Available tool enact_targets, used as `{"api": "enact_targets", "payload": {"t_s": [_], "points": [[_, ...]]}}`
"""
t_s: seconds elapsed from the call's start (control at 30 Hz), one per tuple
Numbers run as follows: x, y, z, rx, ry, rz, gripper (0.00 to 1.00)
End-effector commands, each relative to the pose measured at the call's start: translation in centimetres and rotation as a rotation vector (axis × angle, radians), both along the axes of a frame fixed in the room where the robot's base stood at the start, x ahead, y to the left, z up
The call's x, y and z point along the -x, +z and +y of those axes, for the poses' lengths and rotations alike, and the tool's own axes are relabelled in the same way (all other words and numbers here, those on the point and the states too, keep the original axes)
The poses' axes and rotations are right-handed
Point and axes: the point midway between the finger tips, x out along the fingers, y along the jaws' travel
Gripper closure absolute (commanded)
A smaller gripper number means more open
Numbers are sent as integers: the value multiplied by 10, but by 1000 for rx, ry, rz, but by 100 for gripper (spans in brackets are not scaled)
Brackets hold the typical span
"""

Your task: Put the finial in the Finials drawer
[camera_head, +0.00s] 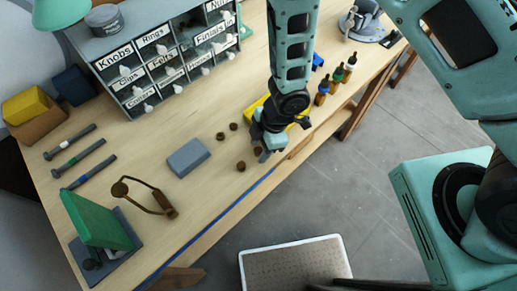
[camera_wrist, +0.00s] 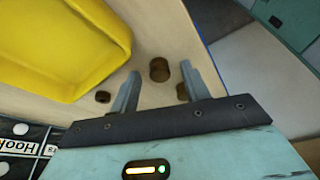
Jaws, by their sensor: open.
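Several small brown round pieces lie on the workbench, one of them at the front (camera_head: 241,166) and others further left (camera_head: 220,135); I cannot tell which is the finial. My gripper (camera_head: 262,155) is low over the bench near them. In the wrist view my gripper (camera_wrist: 160,74) is open, with a brown piece (camera_wrist: 160,70) showing between and beyond the fingertips. Another piece (camera_wrist: 182,92) is partly hidden by the right finger, and one (camera_wrist: 103,97) lies left of the left finger.
A yellow tray (camera_wrist: 70,45) lies close beside my gripper. A grey block (camera_head: 188,158), a brown curved bracket (camera_head: 145,195) and a green panel (camera_head: 95,220) are on the bench's left part. Small bottles (camera_head: 337,74) stand to the right. The bench's blue-lined front edge is near.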

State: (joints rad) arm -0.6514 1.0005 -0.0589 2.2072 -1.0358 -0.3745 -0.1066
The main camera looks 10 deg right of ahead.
Motion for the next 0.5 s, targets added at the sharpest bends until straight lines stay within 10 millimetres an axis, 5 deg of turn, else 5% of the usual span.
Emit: {"api": "enact_targets", "payload": {"t_s": [0.07,0.23,0.5], "points": [[0,0,0,0,0,0,56],[0,0,0,0,0,0,100],[0,0,0,0,0,0,100]]}}
